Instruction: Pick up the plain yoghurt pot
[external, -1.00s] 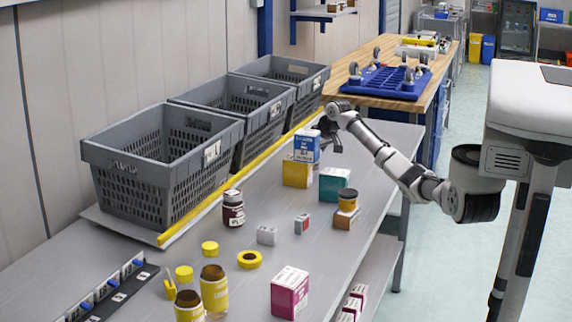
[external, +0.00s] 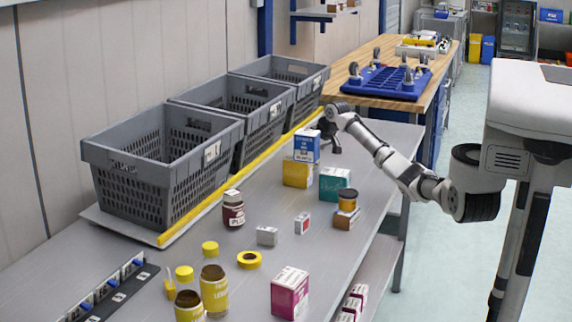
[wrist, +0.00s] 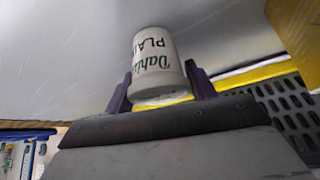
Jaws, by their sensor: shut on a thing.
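The plain yoghurt pot (wrist: 158,65) is white with green "Dahi" and dark "PLAI" lettering, and it shows in the wrist view. My gripper (wrist: 160,82) has one dark finger on each side of the pot and is shut on it. In the external view my gripper (external: 330,138) is at the far part of the grey table, just behind a blue and white box (external: 306,145). The pot cannot be made out in that view.
The blue and white box sits on a yellow box (external: 298,173), with a teal box (external: 334,185) beside it. Grey crates (external: 150,165) line the left edge behind a yellow strip. Jars and small boxes stand nearer the camera.

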